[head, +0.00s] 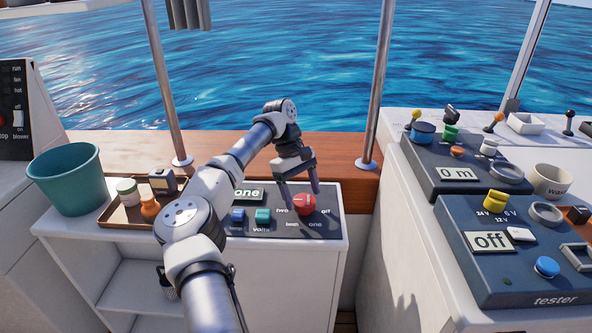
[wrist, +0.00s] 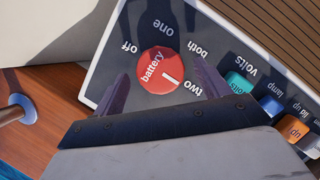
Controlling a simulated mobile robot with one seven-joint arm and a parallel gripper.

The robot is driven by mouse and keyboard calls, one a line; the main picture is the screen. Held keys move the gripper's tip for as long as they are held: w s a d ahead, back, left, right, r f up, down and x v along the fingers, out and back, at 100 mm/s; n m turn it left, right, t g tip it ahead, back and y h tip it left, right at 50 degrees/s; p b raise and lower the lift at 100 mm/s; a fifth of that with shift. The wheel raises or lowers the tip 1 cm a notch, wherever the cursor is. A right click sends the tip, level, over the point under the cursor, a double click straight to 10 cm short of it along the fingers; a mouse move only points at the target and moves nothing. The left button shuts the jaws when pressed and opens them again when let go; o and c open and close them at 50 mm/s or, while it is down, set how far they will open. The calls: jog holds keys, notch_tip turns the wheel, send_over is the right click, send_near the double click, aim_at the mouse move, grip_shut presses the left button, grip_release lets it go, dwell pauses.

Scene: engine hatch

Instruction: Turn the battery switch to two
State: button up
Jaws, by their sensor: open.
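The red round battery switch (head: 305,203) sits on the dark panel at the right of the low cabinet. In the wrist view the knob (wrist: 158,70) is ringed by the labels off, one, both and two, and its white mark points toward two. The panel's small display (head: 247,193) reads "one", partly hidden by my arm. My gripper (head: 300,189) is open, pointing down over the switch. In the wrist view its fingers stand on opposite sides of the knob, with gaps; whether either touches it I cannot tell.
Beside the switch are a teal volts knob (head: 263,215) and a blue knob (head: 237,214); an orange knob (wrist: 297,129) shows in the wrist view. A tray (head: 127,217) with small containers and a teal bucket (head: 68,178) stand left. A tester console (head: 520,255) stands right.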

jog(key=p+v, duration=0.2)
jog(key=v, duration=1)
jog(key=shift+a+r, duration=0.15)
jog(key=shift+r, duration=0.2)
